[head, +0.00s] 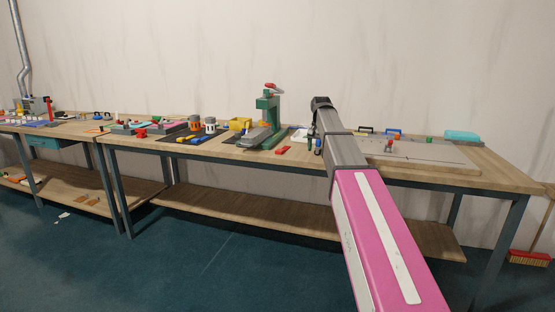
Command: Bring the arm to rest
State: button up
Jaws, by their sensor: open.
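My arm, with a pink and grey link, reaches up from the lower right in the head view. My gripper (318,140) is dark and small at its far end, in front of the workbench (510,168). It is open, and I see nothing held in it. Its fingertips are too small to make out clearly. The arm hides part of the bench top behind it.
A green machine (266,120) stands on the bench left of my gripper, with a red block (284,150) near it. A pale board (440,154) lies to the right. A teal box (462,136) sits at the back right. A broom (530,257) leans at far right.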

jog(key=s+f+n, duration=0.1)
jog(key=s+f, duration=0.6)
jog(key=f, duration=0.5)
jog(key=s+f+n, duration=0.1)
jog(key=s+f, duration=0.6)
jog(key=f, duration=0.5)
jog(key=s+d+f+n, duration=0.1)
jog(key=s+f, duration=1.3)
jog(key=s, duration=0.2)
jog(key=shift+s+d+f, duration=0.15)
jog(key=shift+d+f, duration=0.15)
